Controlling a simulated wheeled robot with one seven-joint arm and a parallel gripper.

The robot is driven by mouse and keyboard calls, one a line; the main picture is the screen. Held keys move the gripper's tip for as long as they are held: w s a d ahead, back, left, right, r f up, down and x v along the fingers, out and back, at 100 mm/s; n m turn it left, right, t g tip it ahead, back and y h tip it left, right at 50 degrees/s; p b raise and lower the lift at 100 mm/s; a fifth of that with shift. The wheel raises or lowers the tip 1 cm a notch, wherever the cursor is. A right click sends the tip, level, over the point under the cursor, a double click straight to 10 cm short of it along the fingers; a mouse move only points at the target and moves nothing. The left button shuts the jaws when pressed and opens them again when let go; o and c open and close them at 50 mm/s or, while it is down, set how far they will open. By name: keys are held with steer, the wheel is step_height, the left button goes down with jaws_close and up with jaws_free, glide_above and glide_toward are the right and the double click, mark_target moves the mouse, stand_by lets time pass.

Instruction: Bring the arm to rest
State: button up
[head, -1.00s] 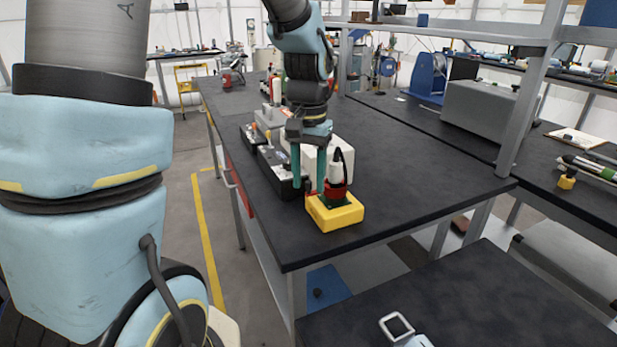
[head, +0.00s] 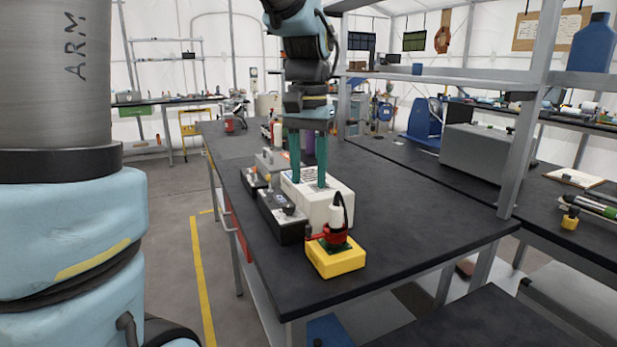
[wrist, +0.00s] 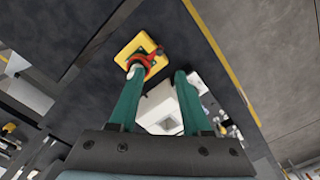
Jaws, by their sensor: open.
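My gripper (head: 308,184) is open and empty, its two green fingers pointing down over the black-topped workbench. In the head view the fingers overlap a white box (head: 335,196); whether they touch it I cannot tell. In the wrist view my gripper (wrist: 158,88) has its fingers spread apart with nothing held between them. A yellow block (head: 336,262) with a red and white device (head: 336,222) on it stands at the near end of the bench. The yellow block also shows in the wrist view (wrist: 128,44), past the left finger.
Black boxes (head: 283,224) stand left of the white box. A metal shelf post (head: 520,130) rises on the right, with a grey case (head: 478,155) behind it. The bench top (head: 420,215) right of the boxes is clear. A yellow line (head: 200,285) marks the floor at left.

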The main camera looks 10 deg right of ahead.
steer(key=s+a+f+n, duration=0.1)
steer(key=a+f+n, duration=0.2)
steer(key=a+f, duration=0.4)
steer(key=s+a+f+n+t, duration=0.1)
steer(key=a+f+n, duration=0.1)
steer(key=a+f, duration=0.5)
steer(key=a, duration=0.6)
steer(key=shift+s+n+t, duration=0.3)
steer(key=shift+s+n, duration=0.05)
steer(key=shift+n, duration=0.05)
